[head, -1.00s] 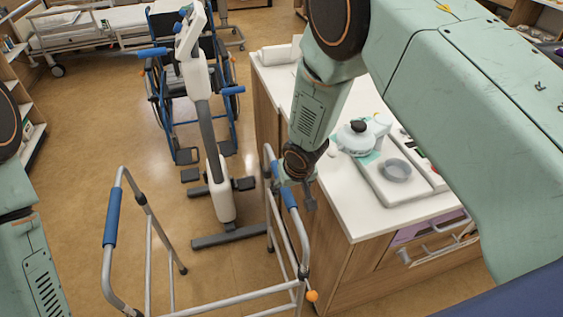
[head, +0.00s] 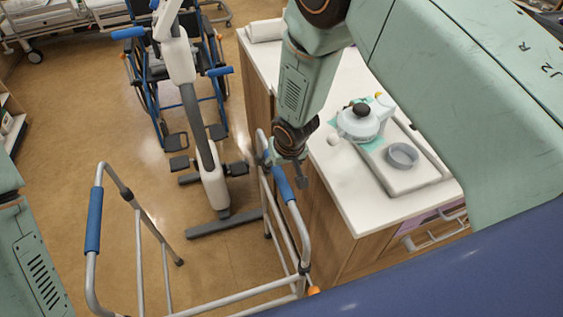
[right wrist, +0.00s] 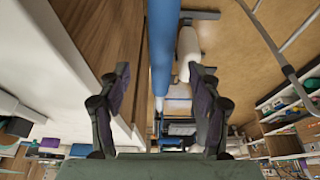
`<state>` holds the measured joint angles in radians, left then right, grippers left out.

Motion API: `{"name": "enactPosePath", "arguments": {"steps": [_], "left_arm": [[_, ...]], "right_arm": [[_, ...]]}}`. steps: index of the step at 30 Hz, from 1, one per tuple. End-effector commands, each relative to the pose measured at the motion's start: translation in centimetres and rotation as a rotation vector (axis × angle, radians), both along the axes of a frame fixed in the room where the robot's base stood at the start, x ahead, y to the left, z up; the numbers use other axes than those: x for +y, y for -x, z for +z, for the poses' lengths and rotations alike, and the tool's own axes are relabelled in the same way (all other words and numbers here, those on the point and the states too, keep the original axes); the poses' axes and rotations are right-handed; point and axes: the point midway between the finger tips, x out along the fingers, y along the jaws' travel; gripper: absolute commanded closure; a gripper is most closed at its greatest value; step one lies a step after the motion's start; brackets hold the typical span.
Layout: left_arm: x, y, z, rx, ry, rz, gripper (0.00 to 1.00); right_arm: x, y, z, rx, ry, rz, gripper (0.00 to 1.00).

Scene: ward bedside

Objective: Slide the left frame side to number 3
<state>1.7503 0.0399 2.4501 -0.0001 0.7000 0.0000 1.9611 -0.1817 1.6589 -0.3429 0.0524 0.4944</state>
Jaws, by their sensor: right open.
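A grey metal walking frame stands on the floor in the head view. Its side at picture left (head: 135,225) carries a blue grip (head: 94,220). Its other side (head: 288,238), near the counter, carries a second blue grip (head: 283,184). My right gripper (head: 299,178) is at this second grip. In the right wrist view, my right gripper (right wrist: 161,100) is open, and the blue grip (right wrist: 162,45) runs between its fingers; I cannot tell whether they touch it. An orange knob (head: 313,291) sits low on the frame. No numbers are readable. My left gripper is out of view.
A white-topped counter (head: 345,195) stands close to the right of the frame, with a tray (head: 417,180) and a kettle-like pot (head: 358,123) on it. A pedal exerciser (head: 213,185) and a wheelchair (head: 160,95) stand behind. Floor at left is clear.

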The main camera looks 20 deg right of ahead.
Motion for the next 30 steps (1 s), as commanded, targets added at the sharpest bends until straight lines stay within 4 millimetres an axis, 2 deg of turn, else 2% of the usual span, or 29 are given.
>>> {"name": "enactPosePath", "arguments": {"steps": [1, 3, 15, 28, 30], "left_arm": [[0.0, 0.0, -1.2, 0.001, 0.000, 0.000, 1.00], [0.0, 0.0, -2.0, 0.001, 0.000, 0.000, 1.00], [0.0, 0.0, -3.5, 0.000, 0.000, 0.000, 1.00], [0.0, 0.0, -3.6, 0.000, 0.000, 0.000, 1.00], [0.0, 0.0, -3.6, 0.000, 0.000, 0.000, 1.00]], "right_arm": [[0.0, -0.1, -1.3, 0.000, 0.000, 0.000, 0.36], [0.0, -0.2, -2.2, -0.001, 0.000, 0.000, 0.36], [0.1, -2.0, -5.8, 0.000, -0.002, -0.002, 0.36], [0.1, -2.4, -6.3, -0.001, -0.001, -0.002, 0.36], [0.1, -2.3, -6.3, -0.001, -0.001, -0.002, 0.40]]}}
